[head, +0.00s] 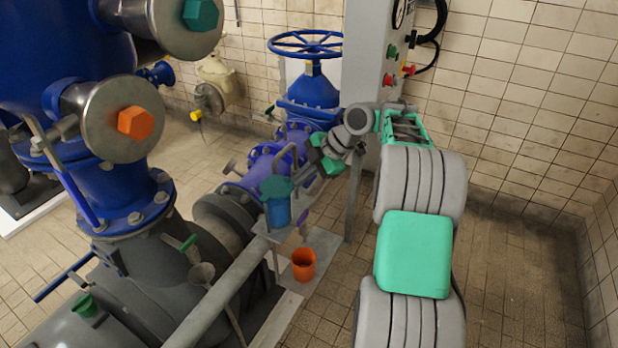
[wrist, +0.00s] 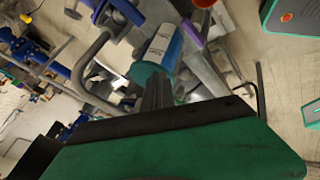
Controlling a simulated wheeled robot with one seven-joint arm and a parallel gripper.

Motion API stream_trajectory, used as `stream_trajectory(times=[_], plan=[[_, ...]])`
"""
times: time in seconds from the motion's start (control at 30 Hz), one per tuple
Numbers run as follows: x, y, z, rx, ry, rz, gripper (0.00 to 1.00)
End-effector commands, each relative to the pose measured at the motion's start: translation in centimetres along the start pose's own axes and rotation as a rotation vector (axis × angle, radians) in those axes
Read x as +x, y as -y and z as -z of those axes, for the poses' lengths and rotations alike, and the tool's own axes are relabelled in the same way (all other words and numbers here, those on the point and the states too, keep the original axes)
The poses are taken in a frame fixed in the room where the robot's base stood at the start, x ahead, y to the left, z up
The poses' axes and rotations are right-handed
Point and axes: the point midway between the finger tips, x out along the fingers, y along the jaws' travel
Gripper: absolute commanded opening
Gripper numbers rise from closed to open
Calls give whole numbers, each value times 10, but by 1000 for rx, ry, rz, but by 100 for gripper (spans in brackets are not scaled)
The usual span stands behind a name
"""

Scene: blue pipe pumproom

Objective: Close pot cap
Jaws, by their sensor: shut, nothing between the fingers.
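A small blue pot (head: 278,213) with a teal cap (head: 276,187) stands on a grey ledge in the middle of the head view. The cap covers the pot's top there; I cannot tell whether it is fully closed. In the wrist view the blue pot (wrist: 165,46) shows a white patch, and the teal cap (wrist: 142,73) is at its near end. My gripper (wrist: 157,92) is shut and empty, its fingers close to the cap; contact is unclear. In the head view my gripper (head: 318,160) is up and right of the pot.
A grey pipe rail (head: 225,290) runs beside the pot. An orange bucket (head: 303,265) stands below it. A purple pipe (head: 265,165) and a blue handwheel valve (head: 305,45) lie behind. A grey control cabinet (head: 370,60) stands at back right. Floor at right is clear.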

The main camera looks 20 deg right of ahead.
Motion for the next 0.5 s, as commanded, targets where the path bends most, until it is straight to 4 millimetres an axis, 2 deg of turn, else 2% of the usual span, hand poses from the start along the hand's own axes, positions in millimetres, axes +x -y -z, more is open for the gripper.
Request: stream_trajectory(times=[0.5], plan=[[4,-12,0,-3,0,-5,0]])
